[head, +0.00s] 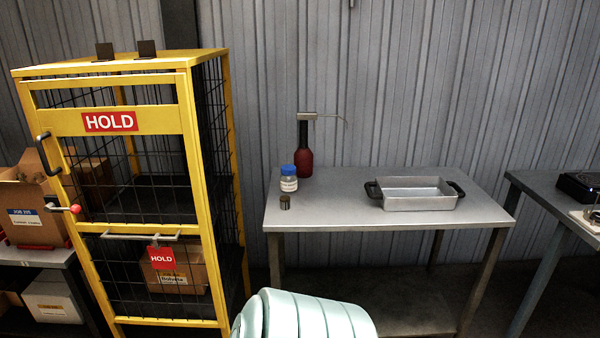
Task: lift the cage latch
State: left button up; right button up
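The yellow cage (188,130) with black mesh stands at the left, and its front door appears shut. The cage latch, a short metal bar with a red knob (76,209), sits low on the door's left edge and lies about level. A black pull handle (47,154) is above it on the same edge. A metal bar (140,236) crosses the door's lower part, with a red HOLD tag (162,258) hanging from it. Neither of my grippers is in view.
A carton (30,213) stands on a shelf left of the cage, close to the latch. A metal table (360,222) at the right holds a pan (418,203), a blue-capped jar (288,185) and a red bottle (303,165). Another table (540,188) stands at the far right.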

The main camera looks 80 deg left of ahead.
aim_at(75, 209)
jog(key=u, duration=4.2)
jog(key=i+l+u, duration=0.15)
jog(key=i+u, duration=0.15)
jog(key=u, duration=0.15)
jog(key=i+l+u, duration=0.2)
jog(key=u, duration=0.3)
jog(key=i+l, duration=0.05)
